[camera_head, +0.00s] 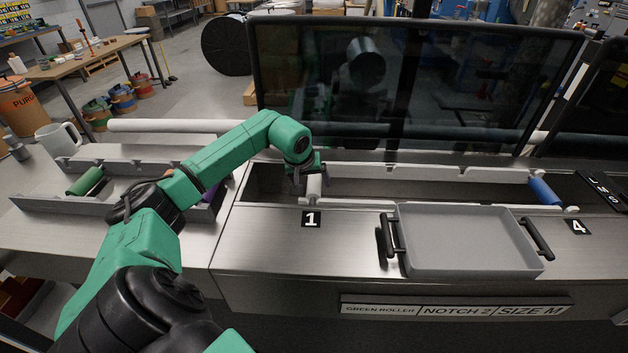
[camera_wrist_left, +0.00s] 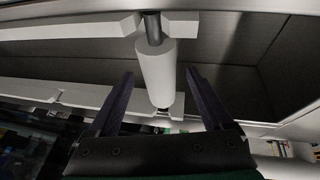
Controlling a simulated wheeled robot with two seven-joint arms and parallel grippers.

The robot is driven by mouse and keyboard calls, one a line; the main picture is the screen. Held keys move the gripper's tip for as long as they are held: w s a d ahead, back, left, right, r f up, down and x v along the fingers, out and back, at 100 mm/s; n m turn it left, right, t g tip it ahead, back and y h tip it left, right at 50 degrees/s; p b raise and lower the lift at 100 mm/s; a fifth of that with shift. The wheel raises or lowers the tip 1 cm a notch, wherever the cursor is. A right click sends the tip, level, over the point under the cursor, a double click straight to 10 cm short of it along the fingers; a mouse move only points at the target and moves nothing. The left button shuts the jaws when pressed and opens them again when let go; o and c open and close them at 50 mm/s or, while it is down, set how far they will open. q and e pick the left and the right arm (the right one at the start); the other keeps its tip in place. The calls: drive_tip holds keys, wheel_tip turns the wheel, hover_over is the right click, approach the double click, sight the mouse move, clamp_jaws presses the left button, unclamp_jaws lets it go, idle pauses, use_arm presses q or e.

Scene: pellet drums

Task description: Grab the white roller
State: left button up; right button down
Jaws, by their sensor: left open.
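The white roller (camera_head: 314,188) lies across the notched rails at slot 1 of the machine trough. In the left wrist view the white roller (camera_wrist_left: 156,75) shows its pale cylinder and a grey metal end shaft resting in a rail notch. My left gripper (camera_head: 305,180) is over the roller, and the hand hides part of it in the head view. In the left wrist view my left gripper (camera_wrist_left: 159,73) is open, with one finger on each side of the roller and visible gaps between. My right gripper is not in view.
A blue roller (camera_head: 543,191) sits at slot 4 of the same trough. A grey tray (camera_head: 465,262) with black handles stands on the steel counter in front. At left, a grey rack (camera_head: 60,207) holds a green roller (camera_head: 85,181) and others. A dark glass panel stands behind the trough.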

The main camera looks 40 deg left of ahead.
use_arm(q)
drive_tip(key=shift+f, duration=0.1)
drive_tip(key=shift+w, duration=0.1)
clamp_jaws()
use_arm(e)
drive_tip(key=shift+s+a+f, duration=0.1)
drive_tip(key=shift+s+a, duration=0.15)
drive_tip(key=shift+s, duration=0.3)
